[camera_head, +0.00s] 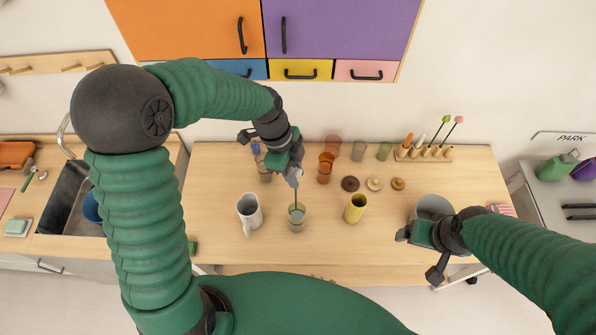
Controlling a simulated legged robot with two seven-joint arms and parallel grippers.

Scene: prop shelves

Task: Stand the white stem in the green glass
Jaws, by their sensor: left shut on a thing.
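My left gripper (293,176) is shut on the white stem, near its pale top. The white stem (296,197) hangs about upright below the fingers, its lower part looking green. The green glass (296,219) stands near the front of the wooden table, directly below. The stem's lower end overlaps the glass's mouth; I cannot tell how deep it is inside. My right gripper (418,254) is open with fingers spread, at the table's front right, and looks empty.
A white mug (249,211) and a yellow cup (356,208) flank the glass. Orange (325,170), grey (359,150) and another green glass (384,151) stand behind, near round coasters (350,184). A wooden rack (424,156) holds stems. A grey bowl (432,205) is beside my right gripper.

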